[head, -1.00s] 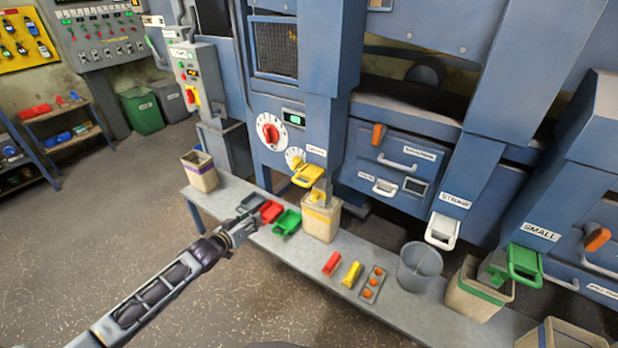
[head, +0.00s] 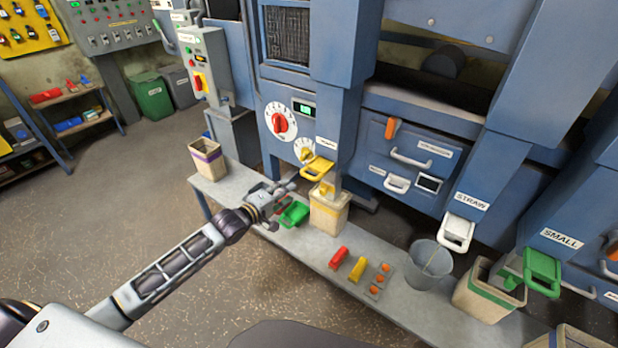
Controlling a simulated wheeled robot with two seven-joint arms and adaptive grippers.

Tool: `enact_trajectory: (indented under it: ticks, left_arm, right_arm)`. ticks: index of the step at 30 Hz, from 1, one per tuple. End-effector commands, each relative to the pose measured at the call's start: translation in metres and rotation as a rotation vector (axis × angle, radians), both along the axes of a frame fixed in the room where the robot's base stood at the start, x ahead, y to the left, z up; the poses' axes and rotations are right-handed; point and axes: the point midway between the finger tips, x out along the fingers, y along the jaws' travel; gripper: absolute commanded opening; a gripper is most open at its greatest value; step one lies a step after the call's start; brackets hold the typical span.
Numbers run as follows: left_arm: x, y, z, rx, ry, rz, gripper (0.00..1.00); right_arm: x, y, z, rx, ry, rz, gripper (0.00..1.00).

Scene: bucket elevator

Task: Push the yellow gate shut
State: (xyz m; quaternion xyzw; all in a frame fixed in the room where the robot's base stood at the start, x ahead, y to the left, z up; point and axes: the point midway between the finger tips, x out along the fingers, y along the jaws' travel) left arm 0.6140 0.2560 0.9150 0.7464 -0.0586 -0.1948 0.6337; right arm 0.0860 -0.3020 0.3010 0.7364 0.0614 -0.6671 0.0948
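The yellow gate (head: 317,168) is a yellow handle on the front of the blue machine, below a small white label. A beige bucket with a yellow band (head: 328,212) stands on the bench right under it. My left gripper (head: 287,188) is over the bench, to the left of and a little below the gate, and apart from it. Its fingers point toward the machine; they are too small and overlapped to tell whether they are open. My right gripper is not in the head view.
A green scoop (head: 292,214) lies under my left gripper. Red and yellow blocks (head: 357,269) and a grey bucket (head: 428,266) stand farther right on the bench (head: 318,255). A white gate (head: 457,231) and a green gate (head: 542,271) hang at the right.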

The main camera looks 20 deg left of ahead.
Motion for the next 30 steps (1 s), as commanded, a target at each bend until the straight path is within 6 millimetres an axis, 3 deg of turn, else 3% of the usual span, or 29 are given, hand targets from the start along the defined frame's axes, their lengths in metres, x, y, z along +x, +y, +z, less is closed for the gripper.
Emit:
enact_trajectory:
  ticks: [12, 30]
  left_arm:
    - [0.000, 0.000, 0.000, -0.121, 0.044, 0.029, 0.37]
    - [0.011, -0.004, -0.003, -0.119, 0.042, 0.029, 0.37]
  right_arm:
    - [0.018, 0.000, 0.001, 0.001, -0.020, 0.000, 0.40]
    - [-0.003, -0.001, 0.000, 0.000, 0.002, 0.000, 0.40]
